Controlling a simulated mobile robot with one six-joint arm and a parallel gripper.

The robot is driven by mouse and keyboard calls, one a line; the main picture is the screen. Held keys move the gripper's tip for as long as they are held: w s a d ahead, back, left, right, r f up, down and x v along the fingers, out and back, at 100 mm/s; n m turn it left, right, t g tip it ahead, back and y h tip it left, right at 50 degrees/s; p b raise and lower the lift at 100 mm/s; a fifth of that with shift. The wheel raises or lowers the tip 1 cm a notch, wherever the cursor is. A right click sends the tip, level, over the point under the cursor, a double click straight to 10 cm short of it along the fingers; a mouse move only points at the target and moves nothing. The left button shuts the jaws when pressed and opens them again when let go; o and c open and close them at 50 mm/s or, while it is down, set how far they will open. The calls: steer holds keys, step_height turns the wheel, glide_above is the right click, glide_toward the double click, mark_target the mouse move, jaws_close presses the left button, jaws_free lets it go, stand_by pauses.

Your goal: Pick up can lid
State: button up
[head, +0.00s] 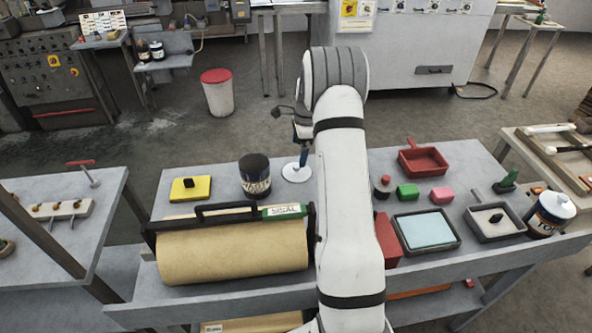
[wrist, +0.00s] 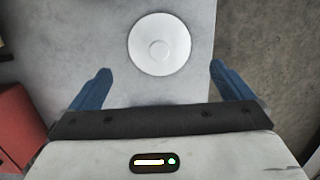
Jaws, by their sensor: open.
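The can lid (wrist: 159,42) is a round white disc with a small raised knob in its middle. It lies flat on the grey table near the far edge. In the head view the lid (head: 294,174) is partly covered by my gripper. My gripper (wrist: 160,70) is open, with its two blue fingers apart and nothing between them that I can see held. In the wrist view the lid lies ahead of the fingertips and roughly centred between them. In the head view my gripper (head: 303,160) points down over the lid. I cannot tell the height gap.
A dark labelled can (head: 256,178) stands left of the lid. A red box (head: 387,240), red tray (head: 423,162) and white-topped can (head: 549,214) are to the right.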

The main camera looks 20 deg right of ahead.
mark_target(297, 165)
steer(key=shift+w+d+f, duration=0.1)
steer(key=shift+d+f, duration=0.05)
steer(key=shift+f, duration=0.25)
steer(key=f, duration=0.2)
steer(key=f+p, duration=0.1)
steer(key=f, duration=0.2)
steer(key=a+f+p, duration=0.1)
steer(key=f, duration=0.1)
steer(key=shift+a+f, duration=0.1)
steer(key=shift+f, duration=0.05)
steer(key=c, duration=0.7)
